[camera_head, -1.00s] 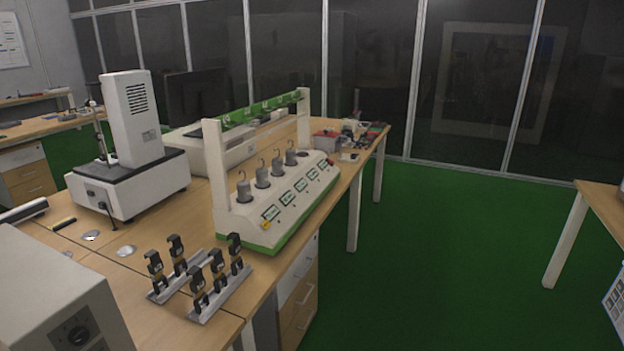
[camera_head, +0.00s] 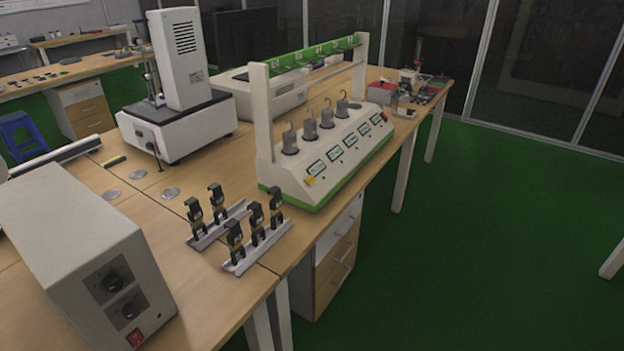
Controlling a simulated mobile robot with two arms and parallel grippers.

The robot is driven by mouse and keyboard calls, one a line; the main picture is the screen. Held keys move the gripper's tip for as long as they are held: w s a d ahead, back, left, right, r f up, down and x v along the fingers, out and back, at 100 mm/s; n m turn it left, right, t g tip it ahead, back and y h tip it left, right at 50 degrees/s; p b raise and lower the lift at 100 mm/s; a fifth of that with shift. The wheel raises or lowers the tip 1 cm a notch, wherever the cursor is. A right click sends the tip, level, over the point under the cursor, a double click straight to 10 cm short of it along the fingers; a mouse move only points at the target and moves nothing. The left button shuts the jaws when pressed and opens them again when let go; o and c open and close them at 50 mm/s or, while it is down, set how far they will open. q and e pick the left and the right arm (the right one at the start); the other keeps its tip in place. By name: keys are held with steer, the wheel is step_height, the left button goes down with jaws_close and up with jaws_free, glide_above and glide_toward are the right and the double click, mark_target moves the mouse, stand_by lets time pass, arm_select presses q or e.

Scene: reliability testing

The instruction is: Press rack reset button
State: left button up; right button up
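The test rack (camera_head: 345,160) is a white frame with a green top bar and a sloped front panel, standing on the wooden workbench. Several grey hooked weights (camera_head: 327,117) stand in a row on it. Its panel carries several small displays and small dark buttons. A yellow button (camera_head: 310,181) sits at the panel's near end and a red one (camera_head: 384,116) at its far end. I cannot tell which of these is the reset button. Neither of my grippers is in view.
A beige box with two knobs and a red switch (camera_head: 85,262) stands at the near left. Black-and-yellow clamps on metal rails (camera_head: 240,262) lie before the rack. A white tower instrument (camera_head: 180,90) stands behind. Green floor (camera_head: 480,240) is open to the right of the bench (camera_head: 200,318).

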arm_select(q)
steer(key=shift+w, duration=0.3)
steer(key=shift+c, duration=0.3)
